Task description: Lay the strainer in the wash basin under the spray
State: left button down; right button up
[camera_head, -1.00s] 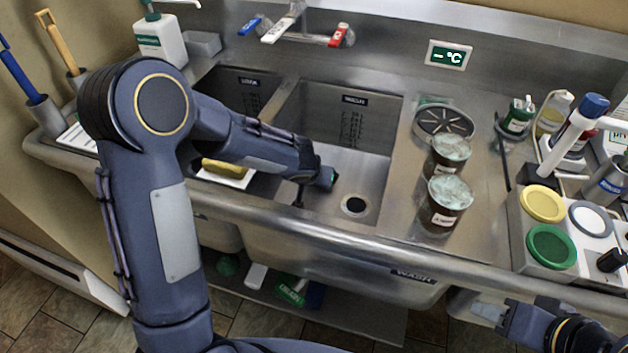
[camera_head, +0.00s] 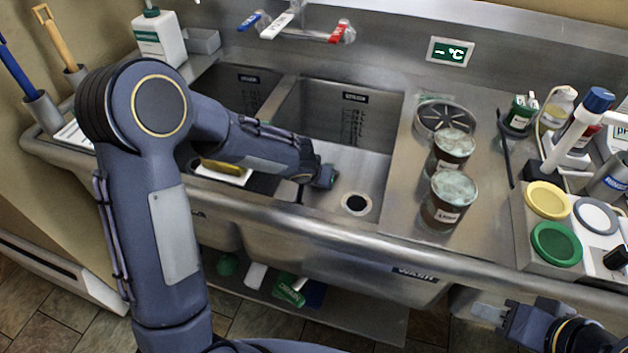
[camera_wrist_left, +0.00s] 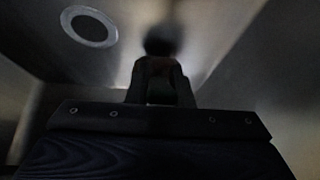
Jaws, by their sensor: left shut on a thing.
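My left gripper (camera_head: 325,178) is down inside the wash basin (camera_head: 340,205), left of the round drain (camera_head: 356,204). In the left wrist view its fingers (camera_wrist_left: 162,75) are closed on a dark thing with a blurred round end (camera_wrist_left: 163,40); it is too dim to tell whether this is the strainer. The drain (camera_wrist_left: 89,26) shows at upper left there. A round slotted metal piece (camera_head: 444,116) lies on the counter right of the basin; I cannot tell if it is a strainer. The tap (camera_head: 296,22) is behind the basin. My right gripper (camera_head: 492,314) is at lower right, off the counter; its jaw opening is unclear.
Two jars with pale tops (camera_head: 453,190) stand on the counter right of the basin. A rack with yellow, green and white lids (camera_head: 537,262) is farther right. The basin floor around the drain is clear.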

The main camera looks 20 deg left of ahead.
pick_arm(q)
jog(key=shift+f, duration=0.2)
jog(key=shift+c, duration=1)
grip_release()
jog(key=shift+r, duration=0.15)
dwell(0.3)
jog(key=shift+s+r+p, duration=0.35)
jog(key=shift+r+p, duration=0.35)
jog(key=shift+r, duration=0.65)
jog(key=shift+s+r+p, duration=0.3)
jog(key=shift+r+p, duration=0.45)
jog(key=shift+r, duration=0.65)
jog(key=shift+s+r+p, duration=0.35)
jog(key=shift+r+p, duration=0.35)
jog(key=shift+r, duration=0.65)
jog(key=shift+s+r, duration=0.3)
jog(key=shift+r, duration=0.2)
